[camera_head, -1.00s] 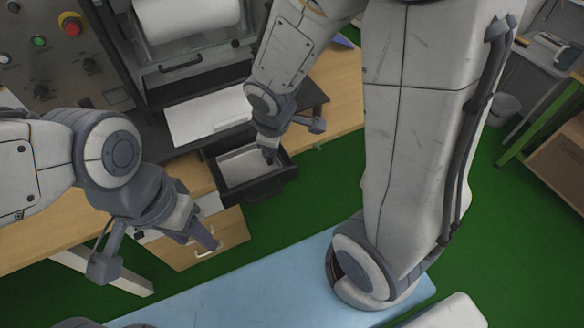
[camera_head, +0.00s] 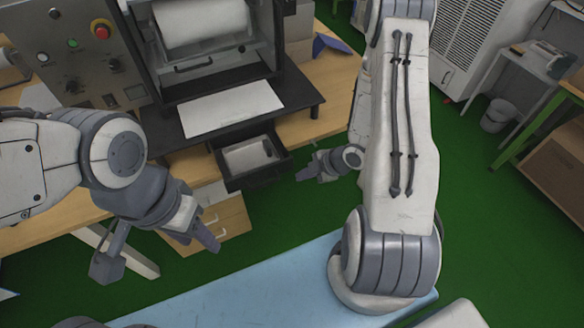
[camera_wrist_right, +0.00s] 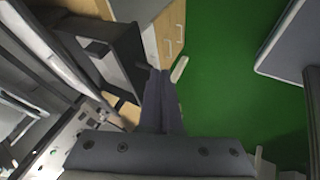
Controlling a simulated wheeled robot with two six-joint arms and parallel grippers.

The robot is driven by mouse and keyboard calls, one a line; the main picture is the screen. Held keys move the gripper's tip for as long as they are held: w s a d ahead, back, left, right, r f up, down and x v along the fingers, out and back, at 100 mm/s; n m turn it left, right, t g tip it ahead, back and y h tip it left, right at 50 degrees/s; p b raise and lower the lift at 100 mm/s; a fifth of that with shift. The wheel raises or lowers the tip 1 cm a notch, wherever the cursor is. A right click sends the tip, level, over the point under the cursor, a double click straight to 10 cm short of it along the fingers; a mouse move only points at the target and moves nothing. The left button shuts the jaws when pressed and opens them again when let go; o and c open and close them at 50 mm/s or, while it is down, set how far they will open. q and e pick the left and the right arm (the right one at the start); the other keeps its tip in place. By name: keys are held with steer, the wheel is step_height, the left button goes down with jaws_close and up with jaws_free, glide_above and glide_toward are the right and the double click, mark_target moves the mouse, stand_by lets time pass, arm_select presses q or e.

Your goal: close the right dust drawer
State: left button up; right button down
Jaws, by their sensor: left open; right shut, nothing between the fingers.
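The black dust drawer (camera_head: 262,177) stands pulled out below the machine's dark table in the head view, with a pale sheet-like surface inside. My right gripper (camera_head: 299,178) is shut and empty, just right of the drawer's front corner and apart from it. In the right wrist view my right gripper's fingers (camera_wrist_right: 161,73) are together, and the black drawer (camera_wrist_right: 128,48) shows to their left. My left gripper (camera_head: 216,248) is open and empty, in front of the wooden cabinet and below left of the drawer.
The machine (camera_head: 200,30) with its roll stands behind the drawer, above a white sheet (camera_head: 230,107). A control panel (camera_head: 75,55) is at left. The wooden cabinet (camera_head: 228,215) with handles is below.

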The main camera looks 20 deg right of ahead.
mark_target(279, 173)
steer(key=shift+w+a+f+p, duration=0.4)
steer(key=shift+w+f, duration=0.3)
steer(key=shift+w, duration=0.35)
steer(key=shift+w+a+f+p, duration=0.3)
steer(key=shift+w+f+p, duration=0.25)
steer(key=shift+w, duration=0.55)
steer(key=shift+w+a+f+p, duration=0.35)
steer(key=shift+w+f, duration=0.45)
steer(key=shift+w, duration=0.25)
